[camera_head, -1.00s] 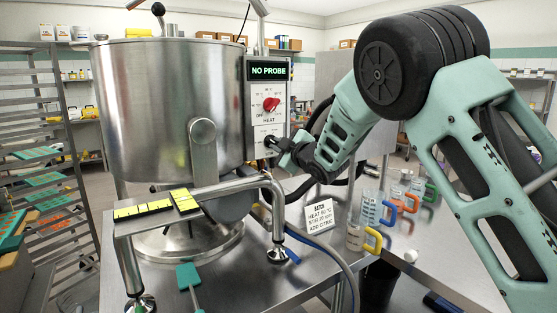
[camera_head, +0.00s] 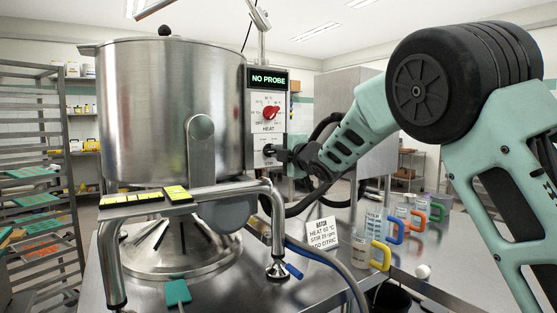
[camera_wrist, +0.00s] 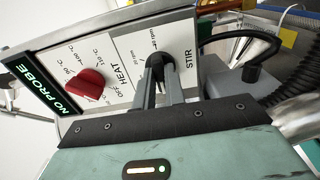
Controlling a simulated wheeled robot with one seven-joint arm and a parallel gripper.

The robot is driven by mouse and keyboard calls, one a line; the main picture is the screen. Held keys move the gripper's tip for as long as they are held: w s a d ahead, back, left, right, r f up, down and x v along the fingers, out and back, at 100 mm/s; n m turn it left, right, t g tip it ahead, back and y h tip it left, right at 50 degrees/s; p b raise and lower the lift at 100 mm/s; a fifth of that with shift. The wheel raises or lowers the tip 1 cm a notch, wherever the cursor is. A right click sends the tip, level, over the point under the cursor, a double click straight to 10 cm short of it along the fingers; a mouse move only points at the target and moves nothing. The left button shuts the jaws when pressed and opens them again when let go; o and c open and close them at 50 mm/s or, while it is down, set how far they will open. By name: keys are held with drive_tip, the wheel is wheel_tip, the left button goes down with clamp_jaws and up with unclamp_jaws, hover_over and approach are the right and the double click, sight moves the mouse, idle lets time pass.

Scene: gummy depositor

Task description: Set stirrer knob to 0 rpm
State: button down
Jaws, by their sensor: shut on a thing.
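The control panel (camera_head: 268,110) on the kettle's side carries a red HEAT knob (camera_head: 271,113) above a lower STIR section. In the wrist view the black stirrer knob (camera_wrist: 159,66) sits by the STIR label and rpm marks. The red HEAT knob (camera_wrist: 86,84) is to its left. My gripper (camera_wrist: 161,90) is shut on the stirrer knob, with a finger on each side of it. In the head view my gripper (camera_head: 277,152) reaches the panel's lower part from the right and hides most of that knob. The knob's exact setting cannot be read.
A NO PROBE display (camera_head: 268,79) tops the panel. The steel kettle (camera_head: 150,110) stands left of it. A recipe sign (camera_head: 322,233) and several jugs, one with a yellow handle (camera_head: 381,254), stand on the steel table (camera_head: 250,293) below my arm. A black hose passes behind my gripper.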

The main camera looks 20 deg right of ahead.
idle(0.4)
drive_tip(key=c, duration=1.5)
unclamp_jaws()
drive_tip(key=shift+o, duration=0.2)
drive_tip(key=shift+s, duration=0.15)
drive_tip(key=b+v, duration=0.3)
drive_tip(key=v, duration=1.4)
drive_tip(key=shift+b, duration=0.4)
